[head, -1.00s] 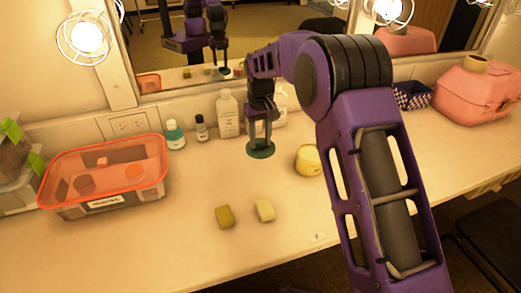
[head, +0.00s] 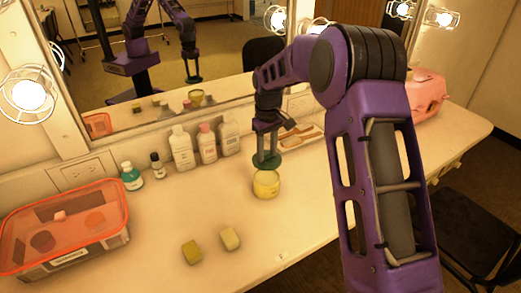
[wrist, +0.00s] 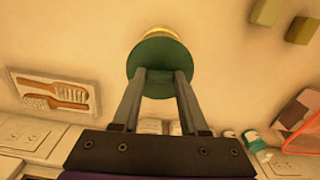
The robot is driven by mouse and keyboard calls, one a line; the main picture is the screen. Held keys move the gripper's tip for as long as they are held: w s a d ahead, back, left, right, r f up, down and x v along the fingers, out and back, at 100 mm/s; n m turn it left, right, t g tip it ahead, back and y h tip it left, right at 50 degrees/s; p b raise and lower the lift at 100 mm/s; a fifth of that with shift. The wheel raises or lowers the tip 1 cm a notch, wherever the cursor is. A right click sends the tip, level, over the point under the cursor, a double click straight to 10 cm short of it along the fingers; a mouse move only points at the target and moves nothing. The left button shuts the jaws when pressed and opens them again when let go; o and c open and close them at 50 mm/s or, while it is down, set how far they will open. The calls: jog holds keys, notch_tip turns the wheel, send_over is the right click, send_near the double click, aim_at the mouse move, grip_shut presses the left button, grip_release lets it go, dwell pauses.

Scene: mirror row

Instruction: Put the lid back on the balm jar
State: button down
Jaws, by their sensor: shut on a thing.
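The green lid (head: 267,160) is a flat disc held level in my gripper (head: 266,152). The jaws are shut on it. The yellow balm jar (head: 266,185) stands upright on the counter, directly below the lid in the head view. In the wrist view the lid (wrist: 150,68) sits between my gripper's fingertips (wrist: 160,76) and hides most of the jar. Only a yellow sliver of the jar (wrist: 158,30) shows past its far edge. I cannot tell how large the gap between lid and jar is.
Several bottles (head: 182,150) line the mirror (head: 180,60). A tray with brushes (wrist: 52,92) lies behind the jar. Two small blocks (head: 230,239) lie in front, left of the jar. An orange-rimmed container (head: 65,228) is at left, a pink case (head: 427,92) at right.

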notch_tip(320, 180, down, 4)
jog(key=b, duration=0.2)
jog(key=shift+f+b, duration=0.1)
jog(key=shift+b, duration=0.25)
jog(key=shift+f+b, duration=0.35)
jog(key=shift+f, duration=0.45)
jog(key=shift+f+p, duration=0.15)
jog(key=shift+p, duration=0.2)
dwell(1.6)
grip_release()
dwell(0.5)
